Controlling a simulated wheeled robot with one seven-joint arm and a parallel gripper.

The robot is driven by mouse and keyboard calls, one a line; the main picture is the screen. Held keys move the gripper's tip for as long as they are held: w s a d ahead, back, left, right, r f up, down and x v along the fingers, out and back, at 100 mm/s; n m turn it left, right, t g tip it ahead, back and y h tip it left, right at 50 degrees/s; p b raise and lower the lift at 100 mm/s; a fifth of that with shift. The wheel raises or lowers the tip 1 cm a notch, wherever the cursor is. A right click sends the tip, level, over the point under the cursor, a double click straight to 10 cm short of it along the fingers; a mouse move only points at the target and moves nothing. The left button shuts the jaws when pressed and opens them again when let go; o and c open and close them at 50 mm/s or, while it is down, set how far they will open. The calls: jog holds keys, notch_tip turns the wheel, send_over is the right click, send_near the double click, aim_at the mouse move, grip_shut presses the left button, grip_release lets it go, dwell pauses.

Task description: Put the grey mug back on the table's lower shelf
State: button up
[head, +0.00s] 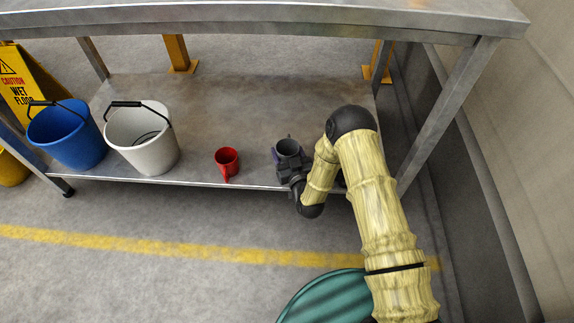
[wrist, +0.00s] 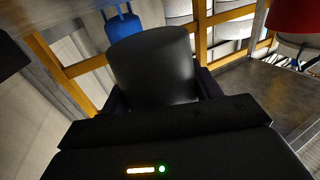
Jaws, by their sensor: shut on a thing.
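The grey mug (head: 288,148) is at the front edge of the table's lower shelf (head: 225,100), right of the red mug. My gripper (head: 287,161) is shut on the grey mug, reaching in from the front right. In the wrist view the grey mug (wrist: 155,65) fills the middle between the dark fingers (wrist: 155,92). The mug looks upright in the head view. I cannot tell whether its base touches the shelf, as my gripper hides its lower part.
A red mug (head: 227,162) stands left of my gripper, and also shows in the wrist view (wrist: 294,20). A white bucket (head: 150,150) and a blue bucket (head: 70,140) stand further left. The tabletop (head: 270,18) hangs above, and a table leg (head: 445,115) is at right. The shelf behind is clear.

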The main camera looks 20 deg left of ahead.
jog(key=shift+f, duration=0.3)
jog(key=shift+f+b, duration=1.2)
jog(key=shift+f, duration=0.65)
jog(key=shift+f, duration=0.15)
jog(key=o, duration=1.2)
jog(key=shift+c, duration=0.2)
